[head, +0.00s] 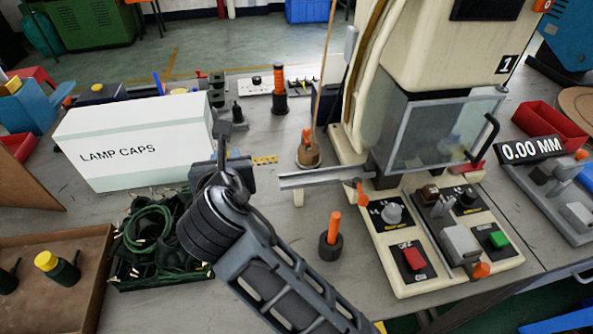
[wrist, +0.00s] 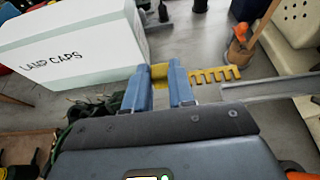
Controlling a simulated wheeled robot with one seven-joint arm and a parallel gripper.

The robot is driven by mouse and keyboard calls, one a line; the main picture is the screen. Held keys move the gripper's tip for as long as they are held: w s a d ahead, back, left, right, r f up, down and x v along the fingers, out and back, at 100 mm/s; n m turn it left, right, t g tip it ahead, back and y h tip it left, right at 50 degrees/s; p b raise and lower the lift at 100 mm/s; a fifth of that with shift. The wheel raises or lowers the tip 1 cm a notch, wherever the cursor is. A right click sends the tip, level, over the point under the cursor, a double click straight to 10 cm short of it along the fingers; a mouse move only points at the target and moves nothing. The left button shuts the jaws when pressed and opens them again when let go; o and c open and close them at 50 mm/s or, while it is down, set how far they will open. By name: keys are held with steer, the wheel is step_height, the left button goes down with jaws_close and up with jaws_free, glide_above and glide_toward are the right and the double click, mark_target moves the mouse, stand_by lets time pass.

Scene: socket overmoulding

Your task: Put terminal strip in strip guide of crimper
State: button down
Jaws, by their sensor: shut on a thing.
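The yellow terminal strip (wrist: 215,75) is a short toothed comb, and it also shows in the head view (head: 265,160). My gripper (wrist: 163,78) is shut on its left end, and the toothed part sticks out to the right. In the head view my gripper (head: 243,165) is left of the crimper (head: 430,150). The strip guide (head: 325,178) is a grey metal channel reaching left from the crimper. It also shows in the wrist view (wrist: 275,88). The strip's free end is near the guide's left end, apparently a little above or behind it; contact cannot be told.
A white LAMP CAPS box (head: 135,140) stands close left of my gripper. A tray of green wires (head: 150,240) lies below it. An orange-handled tool in a dark holder (head: 331,240) stands before the guide, and a wooden-based post (head: 308,155) stands behind it.

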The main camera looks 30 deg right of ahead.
steer(key=s+d+p, duration=0.2)
steer(key=s+d, duration=0.2)
steer(key=d, duration=0.7)
step_height(320, 180, down, 7)
steer(key=shift+d+b, duration=0.3)
steer(key=shift+b, duration=0.1)
steer(key=shift+f, duration=0.1)
steer(key=c, duration=1)
jaws_free()
steer(key=shift+o, duration=0.2)
steer(key=shift+w, duration=0.1)
steer(key=v, duration=1.2)
